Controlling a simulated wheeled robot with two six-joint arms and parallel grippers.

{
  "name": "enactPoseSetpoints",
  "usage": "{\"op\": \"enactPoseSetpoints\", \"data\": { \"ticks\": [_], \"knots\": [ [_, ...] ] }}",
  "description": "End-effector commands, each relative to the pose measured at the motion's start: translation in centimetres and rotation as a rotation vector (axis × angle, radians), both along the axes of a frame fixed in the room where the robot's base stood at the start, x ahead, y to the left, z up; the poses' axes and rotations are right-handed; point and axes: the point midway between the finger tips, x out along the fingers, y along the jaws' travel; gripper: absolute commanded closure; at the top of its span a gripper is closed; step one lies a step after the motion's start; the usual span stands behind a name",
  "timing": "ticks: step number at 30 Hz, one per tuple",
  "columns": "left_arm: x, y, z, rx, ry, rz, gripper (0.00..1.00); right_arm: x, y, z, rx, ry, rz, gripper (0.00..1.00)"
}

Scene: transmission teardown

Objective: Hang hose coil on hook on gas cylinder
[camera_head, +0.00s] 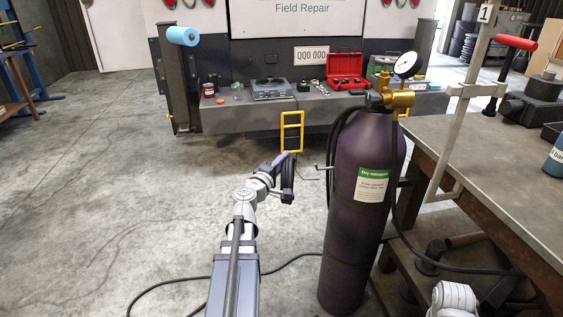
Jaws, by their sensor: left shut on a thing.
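My left gripper (278,166) is in the middle of the head view, left of the gas cylinder. It is shut on a dark, narrow upright thing (288,181), which looks like the hose coil seen nearly edge-on. The dark purple gas cylinder (349,225) stands upright, with a green and white label and a brass regulator (391,99) with a gauge on top. A small light metal hook (320,166) sticks out from the cylinder's left side. A gap shows between the held thing and the hook. My right gripper is out of view.
A workbench (455,150) stands close on the cylinder's right, with a metal upright at its edge. A black hose (165,289) runs across the floor. A yellow step frame (291,133) stands behind my left gripper. The floor to the left is clear.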

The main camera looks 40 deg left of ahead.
Motion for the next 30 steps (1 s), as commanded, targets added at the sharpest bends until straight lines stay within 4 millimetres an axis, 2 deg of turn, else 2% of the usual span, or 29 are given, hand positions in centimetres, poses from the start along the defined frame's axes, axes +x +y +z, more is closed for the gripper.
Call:
{"op": "enactPoseSetpoints", "data": {
  "ticks": [30],
  "knots": [
    [4.3,-3.6,-0.5,0.000,0.000,-0.001,1.00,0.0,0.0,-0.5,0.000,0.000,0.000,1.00]
  ]
}}
